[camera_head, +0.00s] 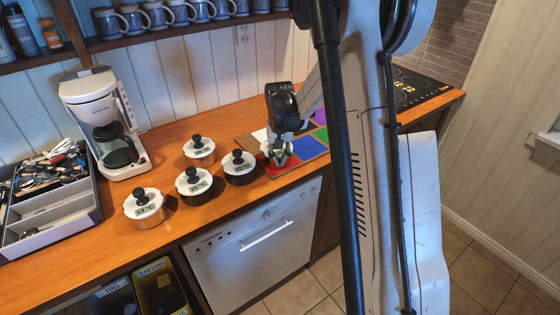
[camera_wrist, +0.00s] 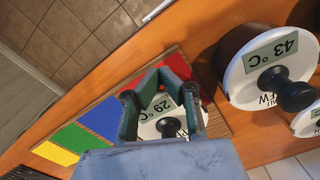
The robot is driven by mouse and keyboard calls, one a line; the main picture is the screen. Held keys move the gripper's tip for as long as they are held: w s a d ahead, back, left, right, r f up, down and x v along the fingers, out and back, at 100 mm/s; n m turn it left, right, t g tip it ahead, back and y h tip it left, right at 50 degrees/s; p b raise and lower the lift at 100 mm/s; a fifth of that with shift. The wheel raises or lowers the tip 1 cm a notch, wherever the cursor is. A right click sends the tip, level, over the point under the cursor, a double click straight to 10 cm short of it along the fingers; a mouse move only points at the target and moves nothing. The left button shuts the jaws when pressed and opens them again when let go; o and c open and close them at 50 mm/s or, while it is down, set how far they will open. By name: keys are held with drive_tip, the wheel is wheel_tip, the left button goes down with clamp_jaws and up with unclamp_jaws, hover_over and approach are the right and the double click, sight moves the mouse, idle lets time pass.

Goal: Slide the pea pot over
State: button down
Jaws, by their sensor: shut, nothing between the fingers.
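Several lidded pots with white lids, black knobs and green temperature displays stand on the wooden counter in the head view: a front left pot (camera_head: 144,209), a middle pot (camera_head: 194,186), a back pot (camera_head: 199,152) and a dark pot (camera_head: 240,170). I cannot tell from their labels which is the pea pot. My gripper (camera_head: 279,158) is shut and empty, low over the coloured mat's red part, just right of the dark pot. In the wrist view, a pot reading 43 °C (camera_wrist: 240,75) is right of my gripper (camera_wrist: 163,82). A pot reading 29 °C (camera_wrist: 150,131) shows between the finger links, partly hidden.
The mat (camera_head: 310,148) has blue, green, red and other patches. A white coffee maker (camera_head: 101,120) and a grey utensil tray (camera_head: 95,212) stand at the left. Mugs line a shelf above. A black cooktop (camera_head: 415,88) is at the right. The counter's front edge is close to the pots.

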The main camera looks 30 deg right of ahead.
drive_tip(key=w+d+b, duration=0.1)
drive_tip(key=w+d, duration=0.1)
drive_tip(key=w, duration=0.3)
drive_tip(key=w+d+b, duration=0.2)
drive_tip(key=w, duration=0.3)
drive_tip(key=w+d+b, duration=0.2)
drive_tip(key=w, duration=0.3)
drive_tip(key=shift+w, duration=0.2)
drive_tip(key=shift+s, duration=0.1)
drive_tip(key=s, duration=0.1)
drive_tip(key=s+a+b, duration=0.1)
drive_tip(key=s, duration=0.1)
drive_tip(key=shift+s+a+r, duration=0.2)
drive_tip(key=shift+s+a, duration=0.05)
drive_tip(key=shift+s, duration=0.15)
wheel_tip(320, 180, up, 9)
drive_tip(key=shift+w+f, duration=0.1)
drive_tip(key=shift+r, duration=0.5)
